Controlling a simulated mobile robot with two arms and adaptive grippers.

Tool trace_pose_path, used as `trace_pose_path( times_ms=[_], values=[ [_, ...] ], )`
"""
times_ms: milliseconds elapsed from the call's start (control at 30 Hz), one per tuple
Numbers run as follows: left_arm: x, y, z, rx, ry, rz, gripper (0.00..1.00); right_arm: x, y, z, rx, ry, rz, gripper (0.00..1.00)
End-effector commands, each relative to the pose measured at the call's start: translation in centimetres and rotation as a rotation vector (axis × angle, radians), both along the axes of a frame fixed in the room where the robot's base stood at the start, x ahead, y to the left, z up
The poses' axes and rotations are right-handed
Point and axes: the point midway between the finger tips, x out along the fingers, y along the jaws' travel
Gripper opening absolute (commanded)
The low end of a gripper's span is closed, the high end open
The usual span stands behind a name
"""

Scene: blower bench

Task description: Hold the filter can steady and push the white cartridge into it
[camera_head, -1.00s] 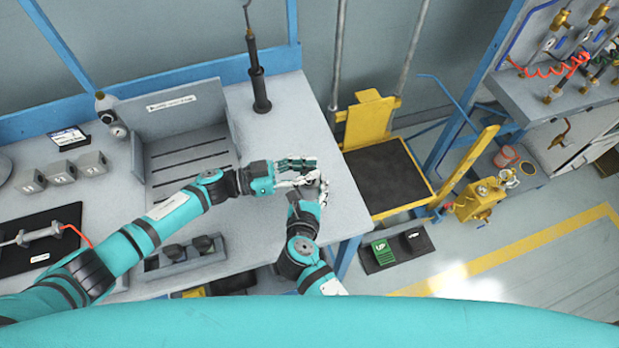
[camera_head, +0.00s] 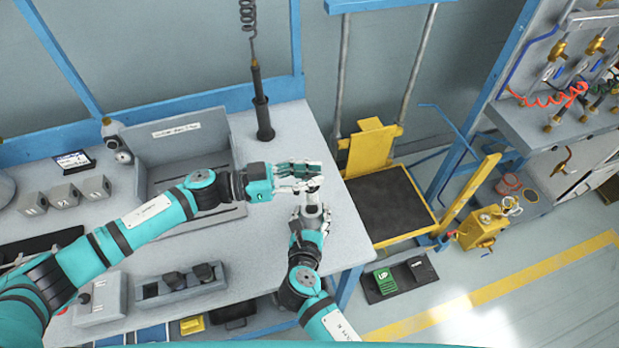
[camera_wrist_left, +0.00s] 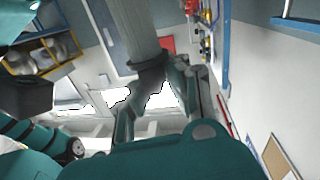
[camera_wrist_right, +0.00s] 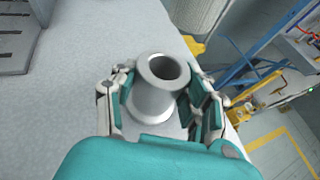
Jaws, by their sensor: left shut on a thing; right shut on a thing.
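My right gripper (camera_wrist_right: 160,100) is shut on the grey filter can (camera_wrist_right: 152,102), a smooth round can with a thick rim. Its open mouth faces the right wrist camera, and no cartridge shows inside. My left gripper (camera_wrist_left: 153,82) is shut on the ribbed, pale white cartridge (camera_wrist_left: 132,32), which runs out of the top of the left wrist view. The cartridge also shows in the right wrist view (camera_wrist_right: 196,14), beyond the can and apart from it. In the head view, the left gripper (camera_head: 310,174) is just above the right gripper (camera_head: 311,210), over the bench's right end.
The grey bench (camera_head: 275,245) has clear surface around the hands. A black post tool (camera_head: 262,105) stands behind them. A grey slotted tray (camera_head: 185,150) lies to the left. A yellow-framed platform (camera_head: 390,205) stands beyond the bench's right edge.

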Motion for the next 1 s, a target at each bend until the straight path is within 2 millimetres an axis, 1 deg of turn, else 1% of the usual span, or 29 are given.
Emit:
trace_pose_path(
  times_ms=[200,400,600,1000],
  values=[
    [0.0,-0.2,-1.8,0.028,-0.036,-0.045,0.00,0.0,0.0,0.0,0.000,0.000,0.001,0.07],
    [0.1,-0.4,-3.0,0.047,-0.060,-0.074,0.00,0.0,0.0,0.0,0.000,0.000,0.001,0.07],
    [0.0,-0.4,-3.4,0.052,-0.069,-0.085,0.00,0.0,0.0,0.0,0.000,0.001,0.001,0.07],
    [0.0,-0.4,-3.4,0.052,-0.068,-0.085,0.00,0.0,0.1,0.0,0.000,0.001,0.001,0.07]
  ],
)
